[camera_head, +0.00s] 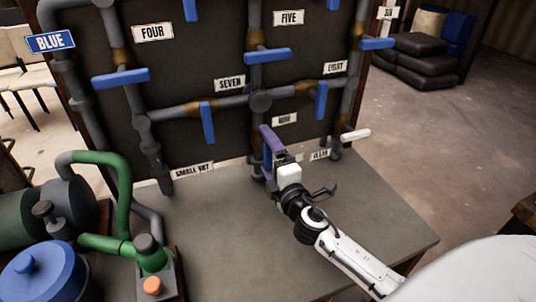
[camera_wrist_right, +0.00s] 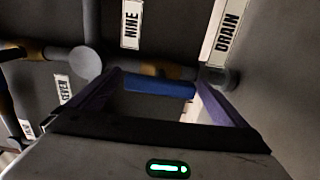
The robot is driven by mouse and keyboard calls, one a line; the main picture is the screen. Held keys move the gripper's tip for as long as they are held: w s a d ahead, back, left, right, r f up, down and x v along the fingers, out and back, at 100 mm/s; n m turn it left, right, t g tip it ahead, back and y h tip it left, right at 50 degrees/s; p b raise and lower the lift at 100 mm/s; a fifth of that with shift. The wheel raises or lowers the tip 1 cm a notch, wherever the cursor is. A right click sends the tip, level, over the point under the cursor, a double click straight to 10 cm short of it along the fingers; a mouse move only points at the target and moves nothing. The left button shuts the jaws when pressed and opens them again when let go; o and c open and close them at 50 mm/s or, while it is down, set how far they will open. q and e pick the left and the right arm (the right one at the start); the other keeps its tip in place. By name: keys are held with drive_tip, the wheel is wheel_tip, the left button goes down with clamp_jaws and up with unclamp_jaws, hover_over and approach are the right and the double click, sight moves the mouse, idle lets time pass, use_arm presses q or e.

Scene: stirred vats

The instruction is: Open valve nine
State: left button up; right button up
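The NINE label (camera_head: 285,119) is low on the pipe board, and it also shows in the wrist view (camera_wrist_right: 131,24). Beneath it, valve nine's blue handle (camera_wrist_right: 160,87) lies across the wrist view, with a brass-coloured fitting behind it. In the head view my right gripper (camera_head: 271,147) covers most of this handle. My right gripper is open, its two purple fingers spread on either side of the blue handle. Whether the fingers touch it, I cannot tell. My left gripper is not in view.
Blue handles of other valves, such as seven (camera_head: 207,122) and eight (camera_head: 321,100), are close by. A green pump pipe (camera_head: 122,200) and a blue vat (camera_head: 42,272) stand left. The grey tabletop (camera_head: 225,245) is clear in the middle.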

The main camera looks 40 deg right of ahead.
drive_tip(key=shift+s, duration=0.1)
use_arm(q)
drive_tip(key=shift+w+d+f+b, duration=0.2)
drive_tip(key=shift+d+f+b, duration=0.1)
drive_tip(key=shift+b, duration=0.45)
use_arm(e)
drive_tip(key=v, duration=1)
drive_tip(key=shift+a+r, duration=0.1)
